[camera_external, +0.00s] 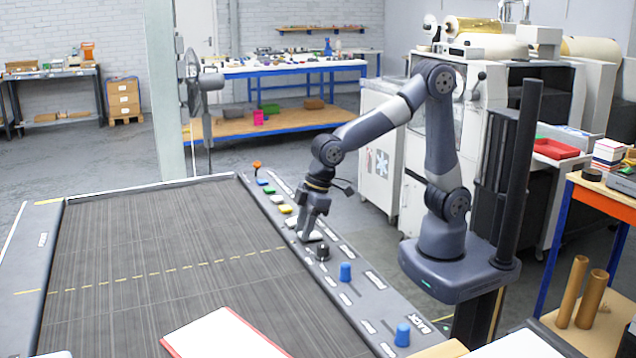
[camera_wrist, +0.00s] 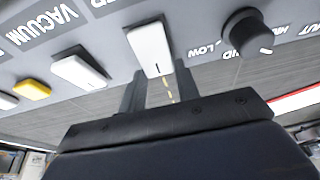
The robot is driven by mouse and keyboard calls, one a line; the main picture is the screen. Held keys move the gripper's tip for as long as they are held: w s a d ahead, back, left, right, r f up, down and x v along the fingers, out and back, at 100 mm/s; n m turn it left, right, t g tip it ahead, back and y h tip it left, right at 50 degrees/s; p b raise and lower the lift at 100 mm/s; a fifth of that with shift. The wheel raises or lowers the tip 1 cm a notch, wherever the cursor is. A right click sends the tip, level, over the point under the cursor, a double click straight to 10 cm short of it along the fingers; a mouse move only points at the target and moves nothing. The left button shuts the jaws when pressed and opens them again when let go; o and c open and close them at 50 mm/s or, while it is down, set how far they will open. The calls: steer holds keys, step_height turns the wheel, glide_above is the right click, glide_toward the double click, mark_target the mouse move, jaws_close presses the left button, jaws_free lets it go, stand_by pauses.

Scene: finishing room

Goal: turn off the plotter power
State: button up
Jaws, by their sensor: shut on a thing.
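The plotter's control strip (camera_external: 375,300) runs along the right side of its dark bed (camera_external: 160,260). My gripper (camera_external: 308,236) points down onto this strip. In the wrist view, my gripper (camera_wrist: 158,76) has its two fingers on either side of a white rocker switch (camera_wrist: 150,45) and is shut on it.
A yellow button (camera_wrist: 32,90) lies farther left on the strip. Blue knobs (camera_external: 345,271) stand toward the strip's near end, and an orange-topped lever (camera_external: 256,166) at its far end. A white sheet with a red edge (camera_external: 225,335) lies on the near bed. Most of the bed is clear.

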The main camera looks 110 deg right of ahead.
mark_target(317, 233)
steer(key=o, duration=1)
steer(key=v, duration=1.1)
